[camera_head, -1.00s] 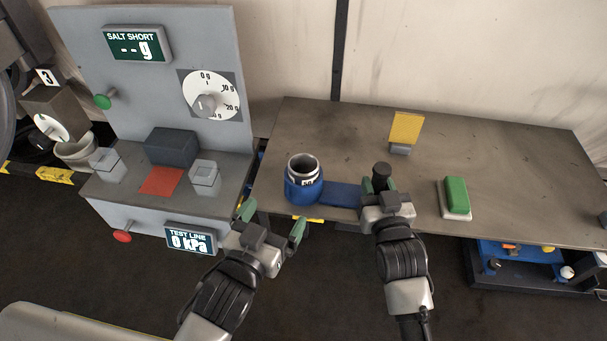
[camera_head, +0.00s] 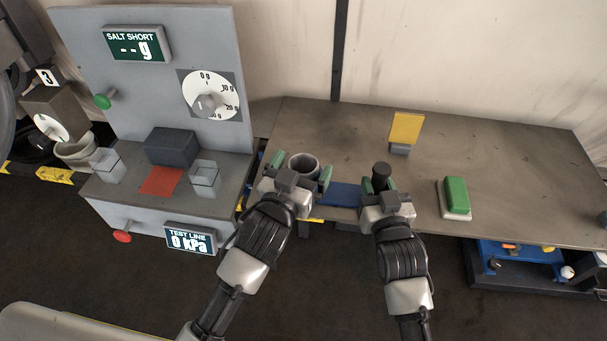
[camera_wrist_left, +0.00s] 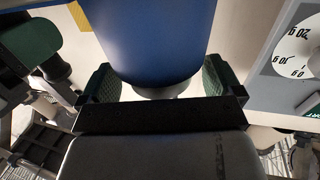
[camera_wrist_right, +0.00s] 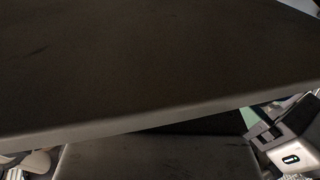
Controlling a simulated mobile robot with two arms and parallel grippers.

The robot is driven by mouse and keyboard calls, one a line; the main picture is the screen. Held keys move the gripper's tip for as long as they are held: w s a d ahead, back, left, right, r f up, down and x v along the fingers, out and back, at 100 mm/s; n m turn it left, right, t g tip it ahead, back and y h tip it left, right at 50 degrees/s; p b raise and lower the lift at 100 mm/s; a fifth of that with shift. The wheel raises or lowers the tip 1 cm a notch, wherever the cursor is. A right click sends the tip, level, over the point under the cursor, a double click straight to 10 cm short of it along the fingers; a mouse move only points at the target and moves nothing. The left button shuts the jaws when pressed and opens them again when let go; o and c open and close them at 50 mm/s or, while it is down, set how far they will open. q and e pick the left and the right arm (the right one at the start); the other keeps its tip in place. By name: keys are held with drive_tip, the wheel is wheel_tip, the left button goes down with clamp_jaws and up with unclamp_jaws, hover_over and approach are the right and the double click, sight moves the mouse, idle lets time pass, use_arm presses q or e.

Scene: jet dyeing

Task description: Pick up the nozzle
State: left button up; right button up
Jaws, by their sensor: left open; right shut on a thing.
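A grey, open-topped round piece, which I take to be the nozzle (camera_head: 303,163), stands upright at the table's left end. Its blue round holder (camera_wrist_left: 155,40) fills the upper middle of the left wrist view; in the head view my gripper mostly hides it. My left gripper (camera_head: 300,172) is open, with green fingers on either side of the piece and holder; I cannot tell whether they touch. My right gripper (camera_head: 380,188) is shut on a black-knobbed post (camera_head: 381,170) at the right end of the blue plate (camera_head: 343,195). The right wrist view does not show this post.
A green block on a white base (camera_head: 455,198) and a yellow plate on a grey stand (camera_head: 405,130) are on the table (camera_head: 510,160). A grey dosing panel (camera_head: 160,90) stands close on the left. The table's right part has free room.

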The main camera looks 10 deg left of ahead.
sight(302, 165)
use_arm(q)
drive_tip(key=shift+w, duration=0.3)
drive_tip(key=c, duration=1.3)
drive_tip(key=shift+o, duration=0.2)
wheel_tip(302, 165, up, 10)
drive_tip(key=shift+r, duration=0.1)
use_arm(e)
drive_tip(key=o, duration=1)
